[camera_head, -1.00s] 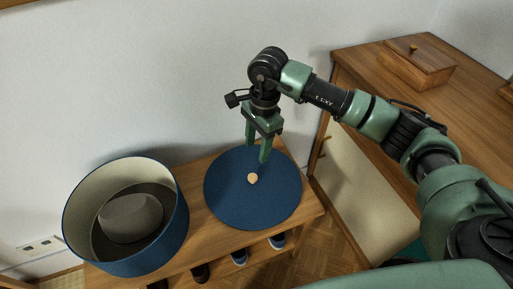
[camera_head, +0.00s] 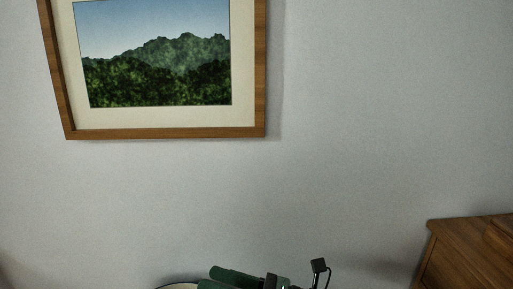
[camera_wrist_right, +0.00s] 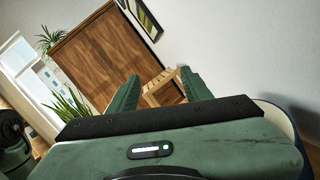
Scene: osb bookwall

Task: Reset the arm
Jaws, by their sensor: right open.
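My right gripper (camera_head: 208,277) shows at the bottom edge of the head view, cut off by the frame, its green fingers pointing left. In the wrist view the right gripper (camera_wrist_right: 158,90) has its two green fingers spread apart with no object held between them. My left gripper is not identifiable in these views.
A framed landscape picture (camera_head: 158,132) hangs on the pale wall (camera_head: 350,130). A wooden cabinet (camera_head: 460,255) stands at lower right. A pale round rim (camera_head: 178,286) shows beside the gripper. The wrist view shows a wooden cupboard (camera_wrist_right: 105,50), plants (camera_wrist_right: 70,108) and a window (camera_wrist_right: 22,60).

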